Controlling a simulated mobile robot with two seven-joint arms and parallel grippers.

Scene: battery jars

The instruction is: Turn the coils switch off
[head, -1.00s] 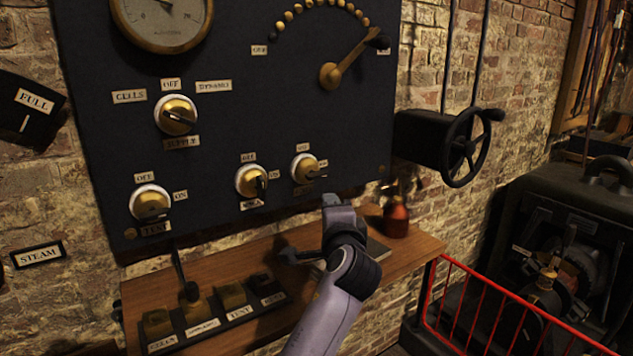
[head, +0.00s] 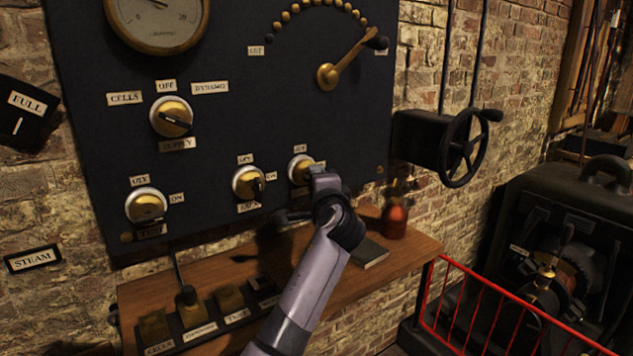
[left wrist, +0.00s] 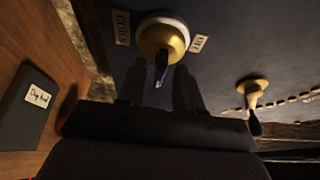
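The coils switch (head: 299,164) is a brass knob on a white base, the rightmost in the lower part of the dark panel (head: 230,120). In the left wrist view the coils switch (left wrist: 160,42) has "COILS" and "OFF" labels; its dark lever points away from the COILS–OFF line, toward the ON side. My left gripper (head: 316,174) is in front of this switch and hides part of it. In the left wrist view the fingers of my left gripper (left wrist: 158,88) are apart, one on each side of the lever; contact cannot be told. My right gripper is not in view.
A similar switch (head: 248,183) sits just left, and the test switch (head: 146,206) farther left. Below is a wooden shelf (head: 410,250) with a dark book (head: 368,253), a red bottle (head: 394,220) and key switches. A handwheel (head: 465,148) projects at right.

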